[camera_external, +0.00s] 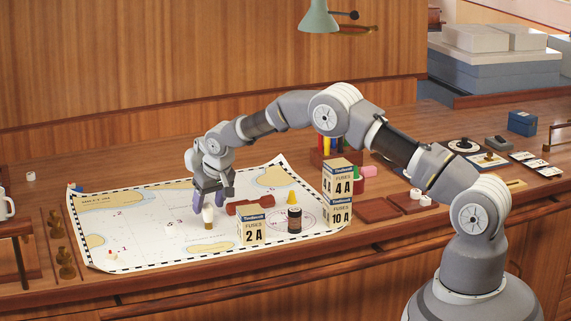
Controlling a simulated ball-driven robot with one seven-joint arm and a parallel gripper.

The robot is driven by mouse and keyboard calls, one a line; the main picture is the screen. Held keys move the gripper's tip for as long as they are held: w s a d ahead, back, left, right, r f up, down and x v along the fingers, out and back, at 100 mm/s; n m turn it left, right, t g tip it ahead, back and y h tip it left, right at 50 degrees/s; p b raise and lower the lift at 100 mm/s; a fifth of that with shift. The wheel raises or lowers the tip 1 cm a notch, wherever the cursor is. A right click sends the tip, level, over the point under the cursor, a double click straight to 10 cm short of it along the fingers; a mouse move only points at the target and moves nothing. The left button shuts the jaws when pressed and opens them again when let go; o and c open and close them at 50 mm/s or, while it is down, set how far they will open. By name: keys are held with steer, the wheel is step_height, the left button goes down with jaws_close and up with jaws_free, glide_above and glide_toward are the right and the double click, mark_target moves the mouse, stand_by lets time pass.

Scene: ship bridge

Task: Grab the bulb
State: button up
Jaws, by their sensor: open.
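The bulb (208,214) looks like a small white piece with a brownish-gold base, standing on the chart (140,228). It is small in this view, so its details are hard to make out. My gripper (211,205) points down with its fingers open at the bulb's top. One finger is to the left of the bulb and the other is behind or to the right of it. I cannot tell whether either finger touches it.
Stacked fuse boxes (338,196) stand farther right. The chart's left part is mostly clear.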

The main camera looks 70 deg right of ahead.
steer(key=x, duration=0.2)
steer(key=shift+w+d+f, duration=0.1)
steer(key=shift+w+f, duration=0.05)
steer(key=shift+f, duration=0.2)
steer(key=shift+r, duration=0.1)
steer(key=c, duration=1.1)
